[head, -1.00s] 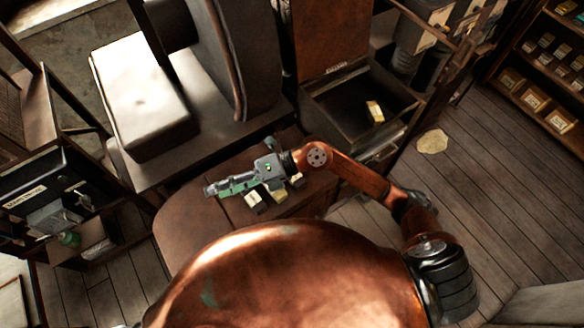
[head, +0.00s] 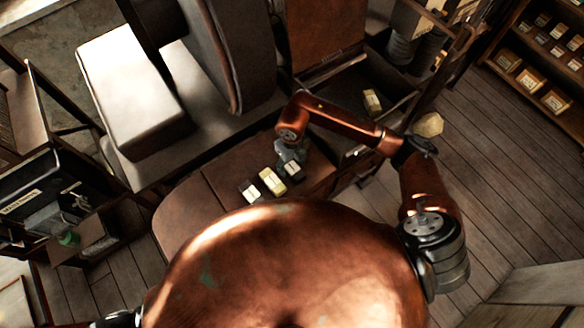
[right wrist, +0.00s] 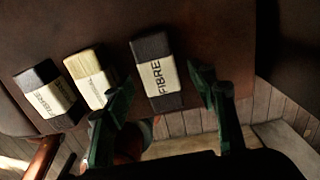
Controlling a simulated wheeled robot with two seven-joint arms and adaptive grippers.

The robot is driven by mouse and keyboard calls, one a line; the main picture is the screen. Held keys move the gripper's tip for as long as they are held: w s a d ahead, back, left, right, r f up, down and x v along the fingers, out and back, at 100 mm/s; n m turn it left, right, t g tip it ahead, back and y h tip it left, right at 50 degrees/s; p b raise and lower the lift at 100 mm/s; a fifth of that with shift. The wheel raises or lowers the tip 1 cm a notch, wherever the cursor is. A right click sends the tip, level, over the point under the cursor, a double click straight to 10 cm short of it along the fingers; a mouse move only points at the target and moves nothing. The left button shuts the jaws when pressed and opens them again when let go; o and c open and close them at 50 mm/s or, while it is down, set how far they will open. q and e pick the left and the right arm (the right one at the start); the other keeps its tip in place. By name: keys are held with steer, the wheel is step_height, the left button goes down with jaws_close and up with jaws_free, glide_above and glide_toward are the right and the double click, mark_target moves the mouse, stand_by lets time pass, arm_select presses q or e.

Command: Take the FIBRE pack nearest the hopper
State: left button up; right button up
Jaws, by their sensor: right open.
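Three packs lie in a row on the brown table top. The right-hand pack (head: 293,169) is dark with a cream label; the right wrist view reads FIBRE on it (right wrist: 154,75). The middle pack (head: 271,181) is pale yellow (right wrist: 91,80). My right gripper (head: 290,157) points down over the right-hand pack. In the right wrist view its green fingers (right wrist: 160,82) are apart, with that FIBRE pack between and beyond them. My left gripper is out of view.
An open dark bin (head: 392,88), perhaps the hopper, stands behind the table at right with a pale pack (head: 372,102) in it. A large press with a pale block (head: 130,85) stands at back left. Shelves (head: 540,75) hold goods at far right.

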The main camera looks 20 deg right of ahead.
steer(key=shift+f, duration=1.4)
steer(key=shift+c, duration=0.4)
steer(key=c, duration=1.2)
steer(key=shift+r, duration=0.1)
